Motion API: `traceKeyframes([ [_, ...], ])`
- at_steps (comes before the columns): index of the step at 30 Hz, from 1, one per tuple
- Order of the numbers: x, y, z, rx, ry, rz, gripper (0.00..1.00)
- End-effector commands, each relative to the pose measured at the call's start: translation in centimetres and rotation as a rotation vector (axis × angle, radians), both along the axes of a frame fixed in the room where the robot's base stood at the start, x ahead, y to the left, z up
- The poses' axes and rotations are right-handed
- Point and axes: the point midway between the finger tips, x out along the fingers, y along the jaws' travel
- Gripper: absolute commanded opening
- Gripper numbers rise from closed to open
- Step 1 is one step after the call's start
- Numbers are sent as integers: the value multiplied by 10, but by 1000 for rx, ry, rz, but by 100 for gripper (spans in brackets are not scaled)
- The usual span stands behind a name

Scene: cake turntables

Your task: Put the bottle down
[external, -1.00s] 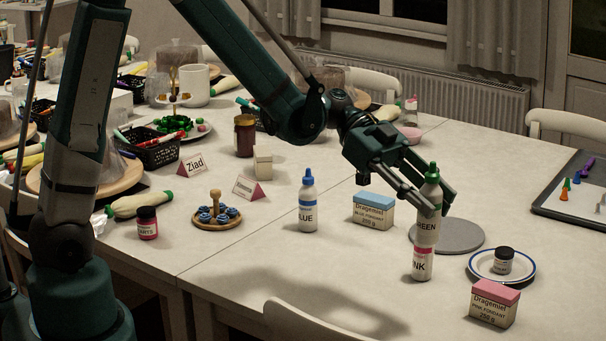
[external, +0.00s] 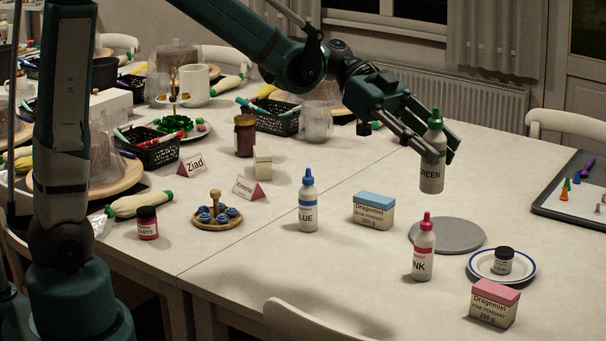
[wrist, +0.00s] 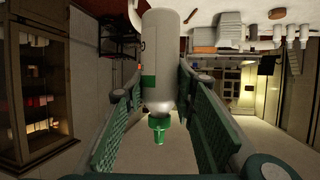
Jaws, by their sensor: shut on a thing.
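My gripper (external: 431,148) is shut on the green-capped bottle labelled GREEN (external: 431,176) and holds it upright in the air above the table. In the wrist view the same bottle (wrist: 162,65) sits between the two finger pads, its green cap toward the bottom of the picture. Below it in the external view stands the pink-capped bottle (external: 423,251) on the table, clear of the held one. The blue-capped bottle (external: 307,203) stands upright to the left. The grey turntable disc (external: 462,236) lies just behind the pink bottle.
A dark tray (external: 561,205) lies at the right. The table between the blue and pink bottles is free at the front.

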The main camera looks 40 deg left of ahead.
Motion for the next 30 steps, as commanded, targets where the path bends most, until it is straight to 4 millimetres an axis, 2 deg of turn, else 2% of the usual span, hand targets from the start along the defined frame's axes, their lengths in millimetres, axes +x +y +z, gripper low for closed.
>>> traceKeyframes([
  [11, 26, 5, -28, -1, 0, 118, 13],
  [16, 46, 10, -47, 0, -1, 211, 13],
  [24, 102, 32, -84, -1, -3, 479, 13],
  [30, 144, 53, -101, -1, -3, 688, 13],
])
